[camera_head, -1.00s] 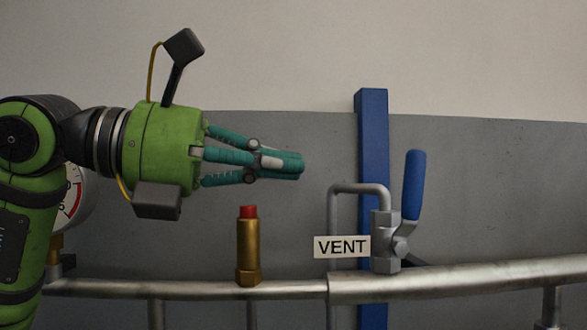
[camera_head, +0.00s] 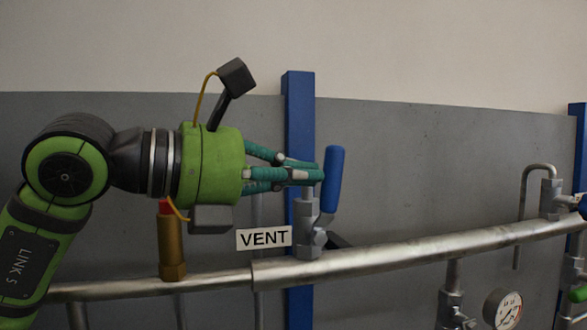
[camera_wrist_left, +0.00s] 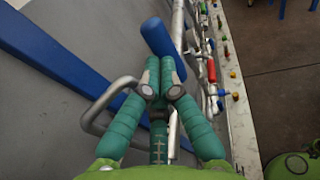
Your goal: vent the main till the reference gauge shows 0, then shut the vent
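The vent valve (camera_head: 310,238) stands on the pipe beside the white VENT label (camera_head: 264,238). Its blue lever (camera_head: 333,180) points up, leaning slightly right. In the left wrist view the lever (camera_wrist_left: 157,37) lies just beyond the fingertips. My left gripper (camera_head: 318,175) has its fingers drawn together with nothing between them. Its tips are at the lever's left side; I cannot tell whether they touch. In the left wrist view the gripper (camera_wrist_left: 158,92) also looks closed. A round gauge (camera_head: 503,308) shows at lower right, too small to read. My right gripper is not in view.
A brass fitting with a red top (camera_head: 172,245) stands on the steel pipe (camera_head: 400,255) below my left wrist. A blue post (camera_head: 298,120) rises behind the valve. Another valve (camera_head: 550,197) stands at far right. Open space lies above the pipe between the valves.

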